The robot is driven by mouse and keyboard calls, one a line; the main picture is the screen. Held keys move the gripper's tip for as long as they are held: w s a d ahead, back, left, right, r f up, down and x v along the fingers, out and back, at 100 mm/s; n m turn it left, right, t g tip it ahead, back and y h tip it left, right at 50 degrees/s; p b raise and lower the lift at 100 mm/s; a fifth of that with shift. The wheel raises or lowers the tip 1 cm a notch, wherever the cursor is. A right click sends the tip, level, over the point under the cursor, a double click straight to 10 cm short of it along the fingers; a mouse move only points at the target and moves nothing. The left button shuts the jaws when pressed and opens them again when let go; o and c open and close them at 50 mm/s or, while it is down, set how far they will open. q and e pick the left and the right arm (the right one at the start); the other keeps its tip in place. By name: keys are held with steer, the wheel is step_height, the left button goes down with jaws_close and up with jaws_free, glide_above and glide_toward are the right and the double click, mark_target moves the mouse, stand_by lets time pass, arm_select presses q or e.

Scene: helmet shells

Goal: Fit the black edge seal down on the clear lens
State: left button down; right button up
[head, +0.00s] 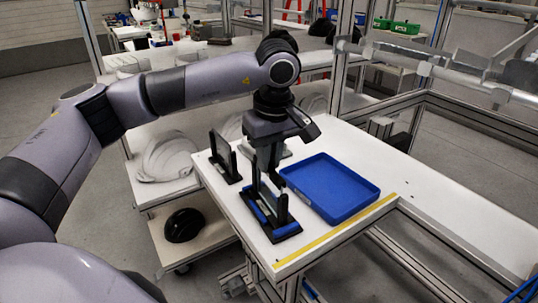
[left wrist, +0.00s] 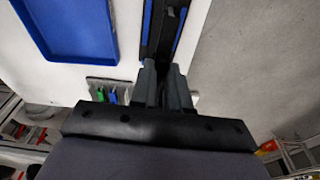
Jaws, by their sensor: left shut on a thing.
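My left gripper (head: 270,178) is shut over the near black stand with blue pads (head: 272,228) on the white table. In the left wrist view its fingers (left wrist: 165,70) point along the stand (left wrist: 153,30), with a dark strip between them that appears to be the black edge seal. The seal is mostly hidden by the fingers, and I cannot tell whether it touches anything below. I cannot make out the clear lens in either view. My right gripper is not in view.
A blue tray (head: 330,187) lies right of the stand; its floor looks empty. A second black stand (head: 225,160) is behind to the left. A white helmet shell (head: 168,157) sits on the left shelf, a black one (head: 184,225) below. Yellow tape (head: 335,231) marks the front edge.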

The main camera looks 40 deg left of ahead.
mark_target(271, 165)
arm_select(q)
steer(key=shift+f, duration=0.4)
steer(key=c, duration=1)
jaws_free()
steer(key=shift+c, duration=0.2)
steer(key=r, duration=0.4)
steer(key=d+r, duration=0.1)
steer(key=r, duration=0.2)
steer(key=shift+s, duration=0.25)
steer(key=shift+s, duration=0.1)
